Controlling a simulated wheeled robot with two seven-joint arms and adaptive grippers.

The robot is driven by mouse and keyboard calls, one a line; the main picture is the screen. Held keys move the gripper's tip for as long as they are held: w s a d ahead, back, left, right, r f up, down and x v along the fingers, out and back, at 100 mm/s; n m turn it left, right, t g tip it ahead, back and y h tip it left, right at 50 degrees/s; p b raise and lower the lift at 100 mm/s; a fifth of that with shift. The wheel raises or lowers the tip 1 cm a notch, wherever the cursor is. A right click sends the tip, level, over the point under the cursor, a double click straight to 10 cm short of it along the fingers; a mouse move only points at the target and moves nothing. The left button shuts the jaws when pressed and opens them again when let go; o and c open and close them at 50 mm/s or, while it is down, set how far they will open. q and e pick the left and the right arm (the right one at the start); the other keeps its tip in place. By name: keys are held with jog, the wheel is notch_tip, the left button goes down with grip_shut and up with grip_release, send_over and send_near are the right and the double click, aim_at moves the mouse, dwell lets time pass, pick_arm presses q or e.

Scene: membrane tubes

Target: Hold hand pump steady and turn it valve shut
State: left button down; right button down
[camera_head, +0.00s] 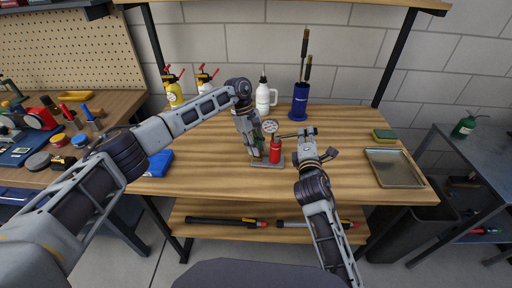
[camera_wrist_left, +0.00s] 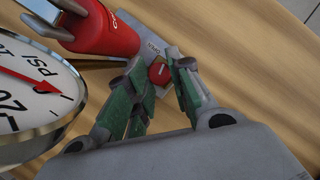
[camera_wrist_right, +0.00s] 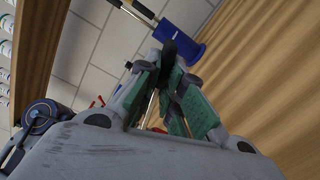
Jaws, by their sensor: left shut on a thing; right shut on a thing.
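The hand pump has a red cylinder (camera_head: 275,151), a round dial gauge (camera_head: 270,126) and a flat grey base (camera_head: 268,181) on the bench. My left gripper (camera_head: 257,158) points down beside the cylinder.
A blue brush holder (camera_head: 300,102) and a white bottle (camera_head: 264,98) stand behind. A metal tray (camera_head: 394,169) and a sponge (camera_head: 384,135) lie at right. A blue box (camera_head: 158,163) sits at left.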

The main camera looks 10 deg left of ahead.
pick_arm(q)
jog(key=shift+r, duration=0.1)
jog(key=c, duration=1.3)
grip_release()
jog(key=shift+o, duration=0.2)
jog(key=v, duration=1.2)
jog(key=shift+a, duration=0.1)
